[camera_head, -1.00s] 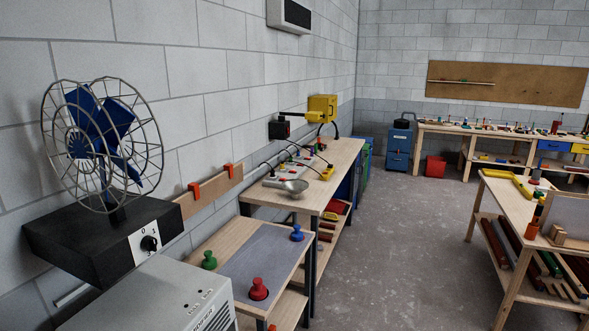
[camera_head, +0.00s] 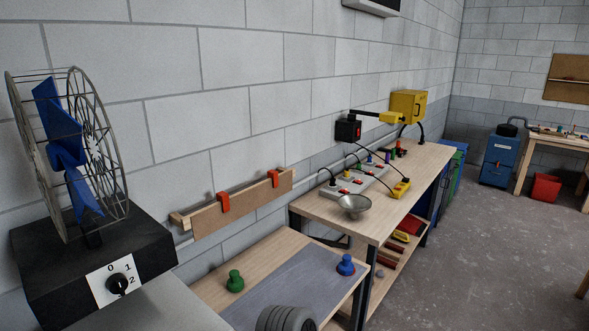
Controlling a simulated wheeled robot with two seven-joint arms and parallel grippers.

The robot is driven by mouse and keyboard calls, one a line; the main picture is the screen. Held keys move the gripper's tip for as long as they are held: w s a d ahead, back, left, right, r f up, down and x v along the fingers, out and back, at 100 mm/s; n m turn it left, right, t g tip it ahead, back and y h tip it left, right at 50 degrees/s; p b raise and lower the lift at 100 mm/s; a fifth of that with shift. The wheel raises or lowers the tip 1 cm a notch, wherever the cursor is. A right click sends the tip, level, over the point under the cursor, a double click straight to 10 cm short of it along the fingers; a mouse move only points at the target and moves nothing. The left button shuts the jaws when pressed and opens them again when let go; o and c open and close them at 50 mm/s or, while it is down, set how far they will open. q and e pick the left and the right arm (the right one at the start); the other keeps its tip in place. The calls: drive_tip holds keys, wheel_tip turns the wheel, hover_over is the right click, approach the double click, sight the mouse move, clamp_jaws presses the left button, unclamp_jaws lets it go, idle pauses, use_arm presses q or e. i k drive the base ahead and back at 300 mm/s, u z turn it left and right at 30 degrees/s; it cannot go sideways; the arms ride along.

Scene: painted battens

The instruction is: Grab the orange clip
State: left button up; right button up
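Two orange clips sit over the top edge of a flat wooden board (camera_head: 248,202) at the wall. The nearer, left clip (camera_head: 223,202) is near the board's middle-left. The farther, right clip (camera_head: 275,178) is near its right end. A lighter wooden batten (camera_head: 180,221) shows behind the board at its left end. Both clips are in plain view.
Below the board is a low wooden table with a grey mat (camera_head: 300,287), a green knob (camera_head: 235,281) and a blue knob (camera_head: 346,265). A caged fan (camera_head: 75,150) on a black box (camera_head: 45,262) stands at left. A workbench with a metal bowl (camera_head: 354,205) stands to the right.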

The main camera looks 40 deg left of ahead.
sight(274, 174)
drive_tip(key=i, duration=2.3)
drive_tip(key=u, duration=3.05)
